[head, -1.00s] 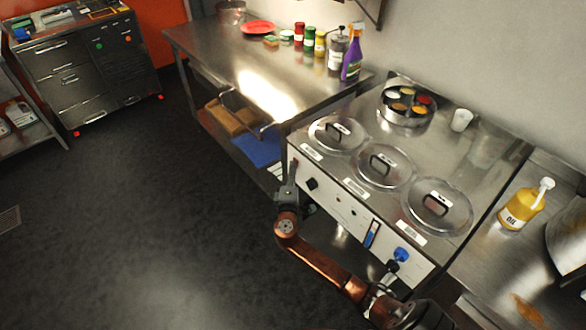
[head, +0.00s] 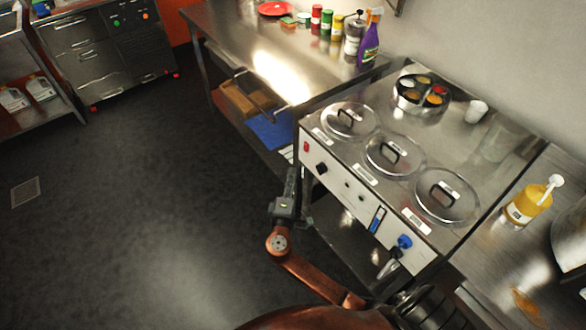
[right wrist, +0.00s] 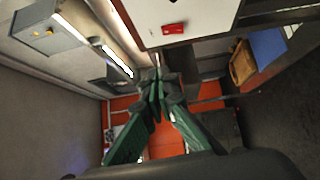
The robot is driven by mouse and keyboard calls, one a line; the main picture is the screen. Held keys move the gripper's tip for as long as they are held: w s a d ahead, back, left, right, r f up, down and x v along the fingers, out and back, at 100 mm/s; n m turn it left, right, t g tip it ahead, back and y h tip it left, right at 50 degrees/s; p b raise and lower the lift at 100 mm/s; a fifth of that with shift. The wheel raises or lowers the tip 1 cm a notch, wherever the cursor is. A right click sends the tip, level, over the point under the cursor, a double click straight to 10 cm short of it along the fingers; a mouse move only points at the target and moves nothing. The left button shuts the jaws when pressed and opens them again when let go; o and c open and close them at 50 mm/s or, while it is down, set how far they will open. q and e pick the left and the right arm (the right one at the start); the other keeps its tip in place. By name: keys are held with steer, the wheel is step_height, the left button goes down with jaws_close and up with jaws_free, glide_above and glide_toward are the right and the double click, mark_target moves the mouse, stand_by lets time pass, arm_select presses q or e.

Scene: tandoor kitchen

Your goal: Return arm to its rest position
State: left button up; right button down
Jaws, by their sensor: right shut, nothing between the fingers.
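My right arm (head: 312,277) comes in from the lower right in the head view, with copper-coloured links. My right gripper (head: 292,180) points up the picture, just left of the front of the steel cooking unit (head: 350,206). It is small there and partly dark against the floor. In the right wrist view its green fingers (right wrist: 157,90) are together with nothing between them. A red switch (right wrist: 173,28) on a white panel shows beyond them. My left gripper is in neither current view.
The cooking unit holds several clear lids and a round spice tin (head: 422,106). A steel table (head: 220,42) stands behind, with brown and blue items (head: 268,132) on its lower shelf. A yellow oil bottle (head: 527,205) stands at right. The dark floor (head: 130,220) at left is clear.

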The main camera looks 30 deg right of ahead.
stand_by(0.5)
